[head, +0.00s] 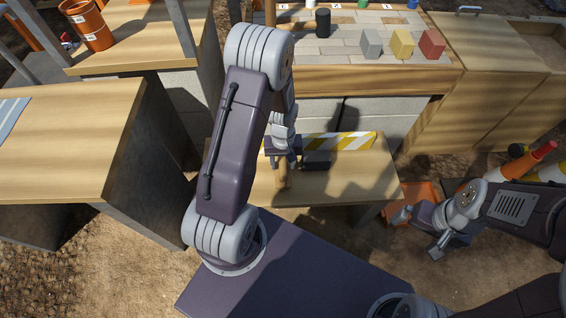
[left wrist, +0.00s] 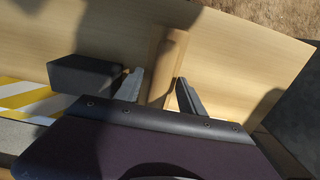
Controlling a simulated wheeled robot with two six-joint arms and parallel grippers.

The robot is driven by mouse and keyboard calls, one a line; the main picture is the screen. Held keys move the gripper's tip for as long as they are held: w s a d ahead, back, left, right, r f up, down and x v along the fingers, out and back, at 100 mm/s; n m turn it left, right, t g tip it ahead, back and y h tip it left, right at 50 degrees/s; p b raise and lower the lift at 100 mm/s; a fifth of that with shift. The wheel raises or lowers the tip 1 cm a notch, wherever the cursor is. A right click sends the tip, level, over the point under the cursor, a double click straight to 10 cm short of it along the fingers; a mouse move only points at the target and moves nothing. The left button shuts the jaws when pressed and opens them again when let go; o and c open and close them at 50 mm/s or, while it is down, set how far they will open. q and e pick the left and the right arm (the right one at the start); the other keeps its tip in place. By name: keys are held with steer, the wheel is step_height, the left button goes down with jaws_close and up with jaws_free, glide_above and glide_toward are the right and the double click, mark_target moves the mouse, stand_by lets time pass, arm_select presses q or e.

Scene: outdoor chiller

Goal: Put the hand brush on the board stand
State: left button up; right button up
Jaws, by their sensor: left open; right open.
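The wooden piece that looks like the hand brush's handle (head: 283,180) lies on a low wooden bench (head: 350,180). In the left wrist view the handle (left wrist: 168,50) stands between my fingers, with a gap on the right; its lower end is hidden by my gripper. My left gripper (head: 284,160) is open around it; in the left wrist view the fingers (left wrist: 158,90) are apart. No bristles are clearly visible. I cannot tell for sure which thing is the board stand. My right gripper (head: 421,231) is open and empty, right of the bench.
A dark block (head: 316,160) lies beside the left gripper, before a yellow-and-white striped board (head: 345,141). Another wooden table (head: 70,140) stands left. A worktop with grey, yellow and red blocks (head: 402,44) is behind. An orange container (head: 415,193) is near the right gripper.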

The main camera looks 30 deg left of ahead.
arm_select(q)
step_height(320, 180, up, 12)
steer(key=p, duration=0.5)
steer(key=s+d+r+m+t, duration=0.1)
steer(key=s+d+r+m, duration=0.4)
steer(key=s, duration=0.3)
steer(key=shift+s+d+r+m, duration=0.3)
steer(key=shift+r+m, duration=0.3)
steer(key=shift+r, duration=0.3)
